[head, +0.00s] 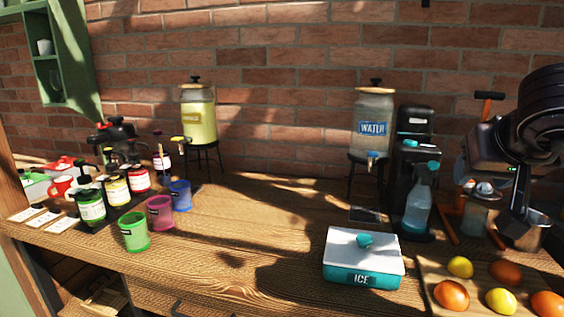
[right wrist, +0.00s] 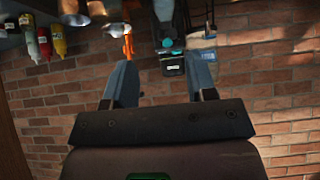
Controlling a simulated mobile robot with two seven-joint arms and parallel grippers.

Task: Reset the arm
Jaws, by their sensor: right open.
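My right arm comes in from the right edge of the head view, with its black links raised over the right end of the table. My right gripper (head: 478,153) is in front of the brick wall there, and its fingers are hard to make out. In the right wrist view, the right gripper (right wrist: 161,82) shows its two blue-grey fingers wide apart with nothing held between them. My left arm and gripper are not in view.
A spray bottle (head: 418,205), a metal pot (head: 524,232) and a cutting board (head: 433,284) with fruit are near the right arm. The ice box (head: 363,277) and water dispenser (head: 373,125) stand further left. The table (head: 255,225) is clear at its middle.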

